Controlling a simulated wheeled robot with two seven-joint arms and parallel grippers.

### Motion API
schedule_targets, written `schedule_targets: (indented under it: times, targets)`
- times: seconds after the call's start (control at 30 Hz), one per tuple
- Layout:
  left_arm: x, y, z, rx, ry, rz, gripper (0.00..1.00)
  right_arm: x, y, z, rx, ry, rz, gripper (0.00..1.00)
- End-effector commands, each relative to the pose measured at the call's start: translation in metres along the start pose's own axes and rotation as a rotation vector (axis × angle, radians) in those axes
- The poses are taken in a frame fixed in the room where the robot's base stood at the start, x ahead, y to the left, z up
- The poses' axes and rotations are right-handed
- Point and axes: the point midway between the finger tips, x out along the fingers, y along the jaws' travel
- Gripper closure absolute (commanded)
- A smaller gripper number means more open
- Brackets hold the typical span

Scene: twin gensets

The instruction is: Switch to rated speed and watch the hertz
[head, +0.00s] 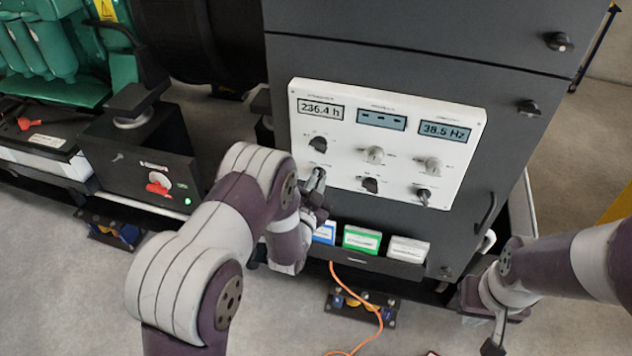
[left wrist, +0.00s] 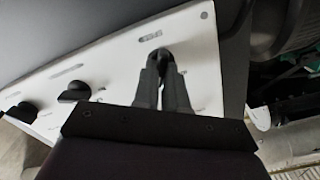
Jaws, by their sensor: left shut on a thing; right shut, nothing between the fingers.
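The white control panel (head: 340,135) is on the dark cabinet and carries three displays and several knobs. The hour display (head: 320,109) reads 236.4 h. The hertz display (head: 443,131) reads 38.5 Hz. The middle display (head: 381,120) shows only dashes. My left gripper (head: 318,180) is at the lower left of the panel; in the left wrist view its fingers (left wrist: 163,80) are shut on a dark knob (left wrist: 160,56), mostly hidden between them. Labels by the knob are too small to read. My right gripper (head: 493,346) is shut and empty, low at the right, away from the panel.
Other knobs include a black one (head: 318,144), a silver one (head: 374,155) and a lower black one (head: 370,185). Below is a ledge with blue, green (head: 362,239) and white cards. An orange cable (head: 372,308) lies on the floor. A red-handled switch box (head: 158,184) stands left.

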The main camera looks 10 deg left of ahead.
Motion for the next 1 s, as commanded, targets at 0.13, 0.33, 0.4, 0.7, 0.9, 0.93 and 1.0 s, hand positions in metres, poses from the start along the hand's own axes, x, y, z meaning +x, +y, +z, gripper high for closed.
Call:
schedule_targets:
  times: [0.13, 0.33, 0.4, 0.7, 0.9, 0.93, 1.0]
  targets:
    - [0.001, -0.001, -0.001, 0.001, 0.003, -0.001, 1.0, 0.0, 0.0, 0.0, 0.0, 0.0, 0.0, 1.0]
    - [0.0, 0.0, -0.001, 0.0, 0.003, -0.001, 0.63, 0.0, 0.0, 0.0, 0.0, 0.0, 0.0, 1.0]
    - [0.0, 0.0, -0.001, 0.0, 0.002, -0.001, 0.63, 0.0, 0.0, 0.0, 0.0, 0.0, 0.0, 1.0]
    - [-0.019, 0.001, 0.002, 0.0, -0.001, 0.001, 0.63, 0.006, 0.0, 0.001, 0.0, 0.0, 0.0, 1.0]
    - [-0.074, 0.002, 0.002, 0.0, 0.0, 0.002, 0.63, 0.018, 0.0, 0.002, 0.0, 0.0, 0.0, 1.0]
    - [-0.082, 0.002, 0.002, 0.0, 0.001, 0.002, 0.63, 0.02, 0.0, 0.002, 0.0, 0.0, 0.0, 1.0]
    - [-0.098, 0.001, 0.002, 0.0, 0.001, 0.0, 0.63, 0.022, 0.0, 0.003, 0.0, 0.0, 0.0, 1.0]
